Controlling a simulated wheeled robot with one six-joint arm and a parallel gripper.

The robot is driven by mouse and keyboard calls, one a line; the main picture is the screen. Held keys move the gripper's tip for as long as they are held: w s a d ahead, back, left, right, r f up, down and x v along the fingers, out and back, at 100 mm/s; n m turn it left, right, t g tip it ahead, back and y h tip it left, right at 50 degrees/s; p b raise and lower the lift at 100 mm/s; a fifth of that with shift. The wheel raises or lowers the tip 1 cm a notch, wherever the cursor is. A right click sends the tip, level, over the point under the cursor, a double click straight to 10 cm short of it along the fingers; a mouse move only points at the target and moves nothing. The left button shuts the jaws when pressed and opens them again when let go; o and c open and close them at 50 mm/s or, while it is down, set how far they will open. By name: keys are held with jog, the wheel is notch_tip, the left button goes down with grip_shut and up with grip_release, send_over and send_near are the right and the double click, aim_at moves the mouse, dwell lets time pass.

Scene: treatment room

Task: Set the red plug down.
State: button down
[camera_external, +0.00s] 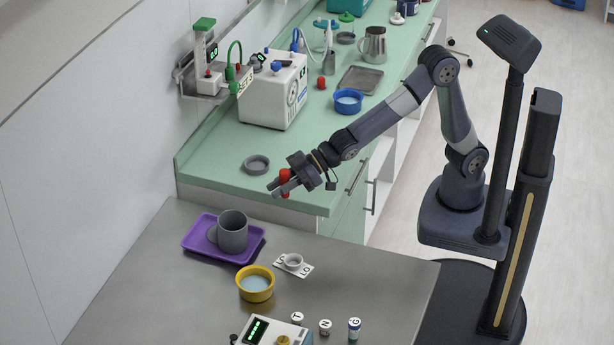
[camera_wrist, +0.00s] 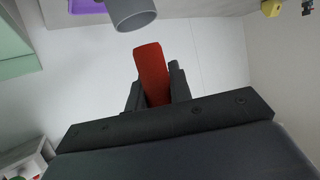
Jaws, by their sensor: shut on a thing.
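The red plug (camera_external: 285,176) is between the fingers of my gripper (camera_external: 281,187), which is shut on it. In the wrist view the red plug (camera_wrist: 152,72) sticks out past the dark fingers of my gripper (camera_wrist: 156,92); its lower part is hidden between them. In the external view my gripper shows over the near end of the green counter (camera_external: 225,160), beside the grey table (camera_external: 340,275). Its height above them is hard to tell. No surface is seen touching the plug.
A grey dish (camera_external: 257,164) sits on the counter left of my gripper. The table's middle right is clear.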

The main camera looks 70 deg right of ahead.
jog(key=s+a+f+n+g+y+b, duration=0.1)
jog(key=s+a+f+n+g, duration=0.1)
jog(key=s+a, duration=0.7)
jog(key=s+a+f+n+g+y+b, duration=0.1)
jog(key=s+a+f+n+g+y, duration=0.15)
jog(key=s+a, duration=0.6)
jog(key=shift+h, duration=0.35)
jog(key=f+b, duration=0.1)
jog(key=f, duration=0.2)
jog(key=w+a+f+b, duration=0.1)
jog(key=f, duration=0.3)
jog(key=a+f+b, duration=0.1)
jog(key=f, duration=0.2)
jog(key=shift+w+a+f, duration=0.1)
jog(key=shift+w+f, duration=0.1)
jog(key=shift+f, duration=0.05)
jog(key=shift+f+b, duration=0.4)
jog(key=shift+b, duration=0.2)
